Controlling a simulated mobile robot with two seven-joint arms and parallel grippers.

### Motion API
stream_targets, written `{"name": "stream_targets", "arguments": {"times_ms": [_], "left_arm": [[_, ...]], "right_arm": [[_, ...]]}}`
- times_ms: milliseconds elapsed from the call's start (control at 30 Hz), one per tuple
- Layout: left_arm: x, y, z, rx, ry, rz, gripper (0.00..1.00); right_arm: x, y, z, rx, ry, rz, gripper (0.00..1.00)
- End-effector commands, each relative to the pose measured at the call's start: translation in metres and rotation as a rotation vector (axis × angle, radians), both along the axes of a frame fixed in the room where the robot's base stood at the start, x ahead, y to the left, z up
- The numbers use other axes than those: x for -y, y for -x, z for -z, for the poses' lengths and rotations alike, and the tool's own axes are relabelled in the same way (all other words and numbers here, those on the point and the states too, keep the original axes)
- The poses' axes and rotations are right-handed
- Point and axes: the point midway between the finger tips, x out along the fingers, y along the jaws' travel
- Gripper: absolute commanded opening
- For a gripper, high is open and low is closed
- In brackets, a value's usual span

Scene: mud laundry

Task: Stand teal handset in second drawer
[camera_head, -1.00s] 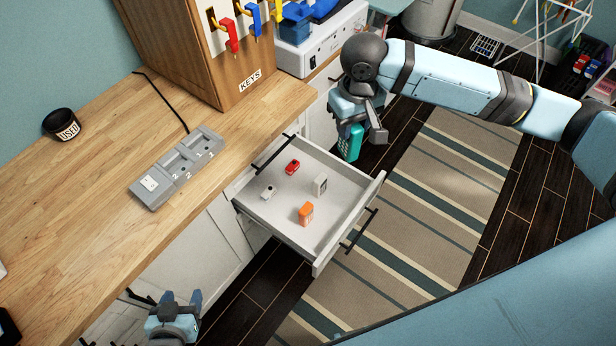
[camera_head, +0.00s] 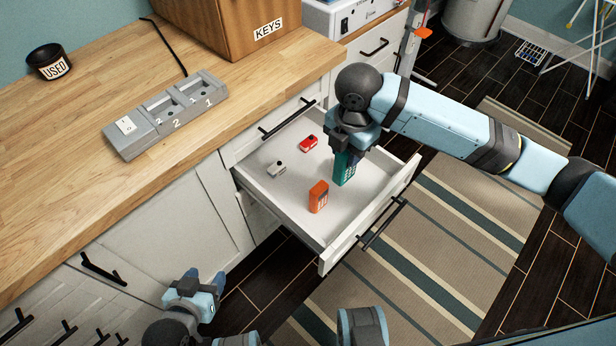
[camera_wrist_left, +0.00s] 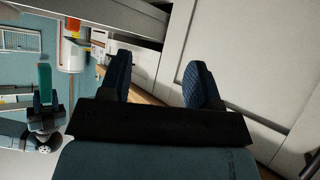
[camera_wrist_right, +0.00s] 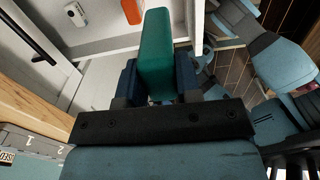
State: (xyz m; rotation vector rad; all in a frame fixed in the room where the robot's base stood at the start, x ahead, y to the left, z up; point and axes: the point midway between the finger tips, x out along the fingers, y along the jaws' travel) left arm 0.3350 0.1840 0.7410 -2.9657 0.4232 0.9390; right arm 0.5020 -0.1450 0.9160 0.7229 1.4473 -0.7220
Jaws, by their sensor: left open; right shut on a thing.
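The teal handset (camera_head: 345,168) is held upright in my right gripper (camera_head: 350,150), over or inside the open drawer (camera_head: 300,222). Whether its lower end touches the drawer floor I cannot tell. In the right wrist view the handset (camera_wrist_right: 155,55) sits between both fingers of the right gripper (camera_wrist_right: 158,85).
The wooden counter (camera_head: 80,200) bears a grey numbered dock (camera_head: 165,115), a black USED cup (camera_head: 49,63) and a wooden KEYS box (camera_head: 225,25). A striped rug (camera_head: 440,250) lies on the dark floor right of the drawer.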

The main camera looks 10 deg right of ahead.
Motion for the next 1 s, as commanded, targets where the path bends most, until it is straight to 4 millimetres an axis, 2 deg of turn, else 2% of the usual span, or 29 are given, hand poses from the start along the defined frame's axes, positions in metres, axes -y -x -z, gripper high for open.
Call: {"name": "stream_targets", "arguments": {"times_ms": [167,400,600,867,1000], "left_arm": [[0.000,-0.001,0.005,0.002,0.001,-0.002,0.57],[0.000,-0.002,0.011,0.010,-0.004,0.000,0.57],[0.000,-0.004,0.011,0.023,-0.007,0.003,0.57],[-0.002,-0.004,0.010,0.031,-0.013,0.010,0.57],[-0.001,-0.004,0.014,0.031,-0.015,0.011,0.57]], "right_arm": [[0.000,0.001,0.033,-0.005,0.002,-0.021,0.00],[0.000,0.001,0.099,-0.005,0.002,-0.018,0.00],[0.000,0.001,0.142,-0.003,0.001,-0.018,0.00],[0.000,0.000,0.162,-0.001,0.001,-0.018,0.00],[0.000,0.001,0.183,-0.003,0.001,-0.017,0.00]]}}
